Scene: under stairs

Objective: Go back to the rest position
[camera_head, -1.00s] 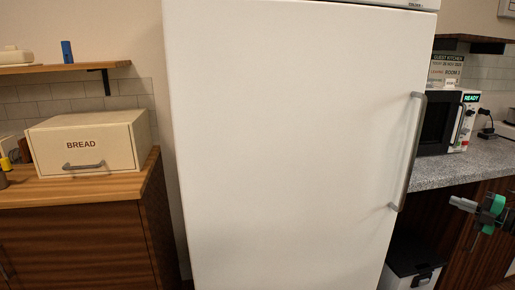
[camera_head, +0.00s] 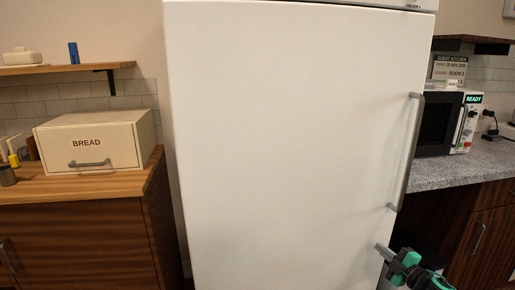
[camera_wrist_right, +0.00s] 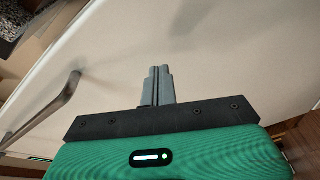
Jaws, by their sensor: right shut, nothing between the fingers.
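My right gripper (camera_head: 381,248) is at the lower right in the head view, in front of the fridge's lower right edge and below its handle. In the right wrist view its fingers (camera_wrist_right: 158,72) are together with nothing between them. The white fridge door (camera_head: 295,140) is shut and fills the middle of the head view. Its metal handle (camera_head: 411,150) also shows at the left of the wrist view (camera_wrist_right: 60,100), apart from the fingers. My left gripper is not in view.
A bread box (camera_head: 95,142) stands on the wooden counter at left, under a shelf (camera_head: 60,69). At right, a microwave (camera_head: 437,122) reading READY sits on a grey speckled counter (camera_head: 470,166). A dark cabinet with a handle (camera_head: 478,238) is below it.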

